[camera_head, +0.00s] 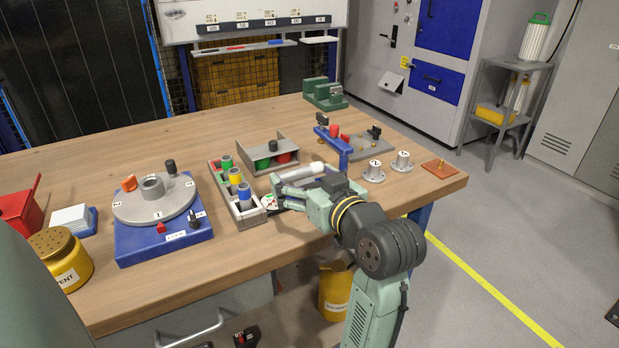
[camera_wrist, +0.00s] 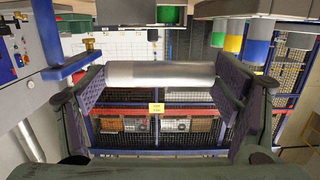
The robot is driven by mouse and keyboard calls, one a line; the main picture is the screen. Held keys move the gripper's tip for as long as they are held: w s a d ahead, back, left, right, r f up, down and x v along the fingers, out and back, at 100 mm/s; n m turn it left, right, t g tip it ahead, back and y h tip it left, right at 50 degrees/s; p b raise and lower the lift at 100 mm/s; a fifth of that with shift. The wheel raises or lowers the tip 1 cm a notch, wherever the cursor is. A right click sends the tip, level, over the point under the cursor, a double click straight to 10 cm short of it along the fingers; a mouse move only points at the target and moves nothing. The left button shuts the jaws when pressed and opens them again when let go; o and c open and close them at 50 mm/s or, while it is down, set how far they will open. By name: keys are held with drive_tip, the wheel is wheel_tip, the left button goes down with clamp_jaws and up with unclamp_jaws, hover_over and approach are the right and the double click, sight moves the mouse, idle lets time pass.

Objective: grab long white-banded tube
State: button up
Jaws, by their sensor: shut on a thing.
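A long grey tube with a white end band (camera_head: 302,172) lies roughly level at my gripper (camera_head: 284,190), near the front edge of the bench. In the wrist view the same tube (camera_wrist: 160,75) runs crosswise between the two dark finger pads of my gripper (camera_wrist: 168,88). The gripper is shut on it, with the pads at its two ends. The band is not distinct in the wrist view. My fingers and wrist hide part of the area under the tube in the head view.
Left of my gripper stands a rack (camera_head: 241,207) with green, yellow and blue tubes. Behind it is a grey tray (camera_head: 283,142) with green and red pieces. A blue rotary jig (camera_head: 165,240) stands left. White weights (camera_head: 373,172) and a blue post stand right.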

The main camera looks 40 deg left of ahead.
drive_tip(key=s+b, duration=0.1)
drive_tip(key=s+d+b, duration=0.1)
drive_tip(key=b, duration=0.1)
drive_tip(key=s+b, duration=0.2)
drive_tip(key=shift+d+f, duration=0.2)
drive_tip(key=shift+d, duration=0.2)
drive_tip(key=s+b, duration=0.1)
drive_tip(key=b, duration=0.3)
drive_tip(key=shift+d, duration=0.2)
drive_tip(key=s+d+r+b, duration=0.1)
drive_tip(key=s+d+b, duration=0.2)
drive_tip(key=s+b, duration=0.3)
drive_tip(key=shift+r, duration=0.25)
